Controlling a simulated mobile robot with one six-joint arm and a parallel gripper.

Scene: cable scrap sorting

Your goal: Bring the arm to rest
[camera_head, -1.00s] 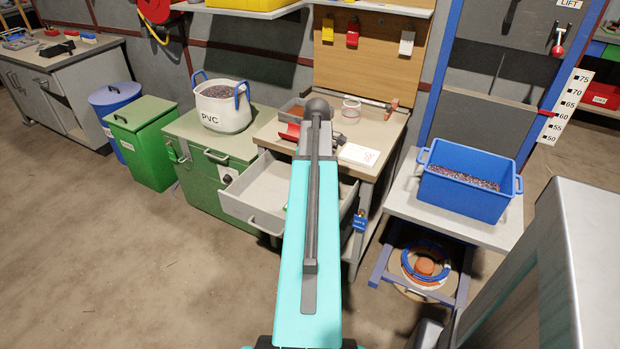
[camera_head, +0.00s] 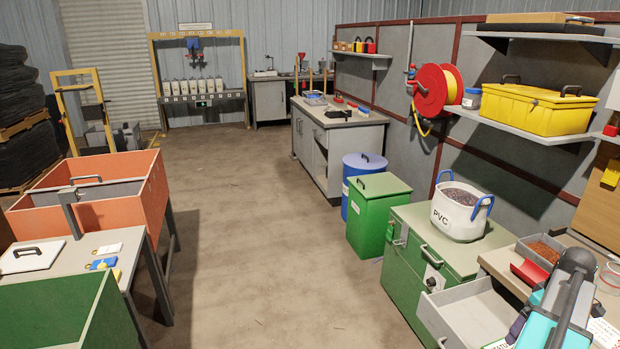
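Part of my arm (camera_head: 562,305), teal with dark grey joints, shows at the lower right corner. It stands in front of the workbench and beside the open drawer (camera_head: 468,318). Its end is not visible, so my gripper is out of view, and I cannot see whether it holds anything.
A white PVC bag (camera_head: 460,214) stands on a green cabinet (camera_head: 420,262) at the right. A green bin (camera_head: 377,216) and a blue barrel (camera_head: 362,170) stand beyond it. An orange crate (camera_head: 150,205) is at the left. The concrete floor between is clear.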

